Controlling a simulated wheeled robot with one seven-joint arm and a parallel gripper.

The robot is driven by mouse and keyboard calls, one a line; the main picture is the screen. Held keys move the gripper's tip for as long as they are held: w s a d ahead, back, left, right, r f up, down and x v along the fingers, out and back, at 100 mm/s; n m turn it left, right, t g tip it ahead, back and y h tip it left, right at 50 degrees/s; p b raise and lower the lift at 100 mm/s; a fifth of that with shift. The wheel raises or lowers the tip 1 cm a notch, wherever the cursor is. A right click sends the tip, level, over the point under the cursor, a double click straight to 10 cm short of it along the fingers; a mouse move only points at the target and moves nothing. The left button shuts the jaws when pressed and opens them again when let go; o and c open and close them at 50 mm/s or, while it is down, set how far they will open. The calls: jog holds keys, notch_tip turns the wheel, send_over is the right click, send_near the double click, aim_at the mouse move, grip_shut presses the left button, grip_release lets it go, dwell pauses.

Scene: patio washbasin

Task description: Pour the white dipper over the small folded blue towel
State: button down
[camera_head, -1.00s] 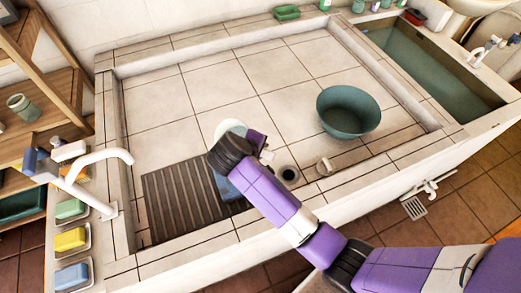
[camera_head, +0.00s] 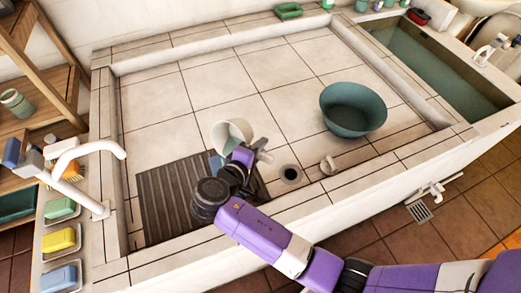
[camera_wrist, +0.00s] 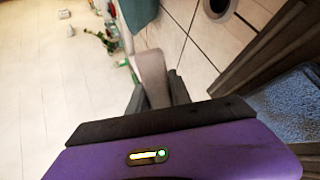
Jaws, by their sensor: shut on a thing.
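The white dipper (camera_head: 236,131) is in the air above the basin floor, tilted with its mouth toward the left in the head view. My gripper (camera_head: 250,155) is shut on its handle. In the wrist view the pale handle (camera_wrist: 151,68) stands between my two dark fingers (camera_wrist: 158,97); the cup is not clearly seen there. The small folded blue towel (camera_head: 215,164) lies on the dark ribbed board, mostly hidden by my gripper and wrist. The towel (camera_wrist: 290,106) also shows at the right of the wrist view. No falling water can be made out.
The ribbed board (camera_head: 163,192) lies at the basin's front left. A green bowl (camera_head: 353,109), a drain (camera_head: 290,174) and a small beige object (camera_head: 328,166) are to the right. A white tap (camera_head: 85,165) stands at the left rim. The basin's back is clear.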

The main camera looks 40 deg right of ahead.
jog(key=a+h+b, duration=0.1)
jog(key=h+b, duration=0.1)
jog(key=b, duration=0.1)
jog(key=t+h+b, duration=0.1)
jog(key=h+b, duration=0.1)
jog(key=b, duration=0.1)
jog(key=s+a+t+h+b, duration=0.1)
jog(key=h+b, duration=0.1)
jog(key=b, duration=0.1)
jog(key=shift+a+f+b, duration=0.3)
jog(key=shift+a+f, duration=0.05)
jog(key=shift+a+t+h+b, duration=0.15)
jog(key=shift+t+h+b, duration=0.15)
jog(key=shift+b, duration=0.05)
jog(key=shift+a+r, duration=0.1)
jog(key=shift+r, duration=0.1)
dwell(1.4)
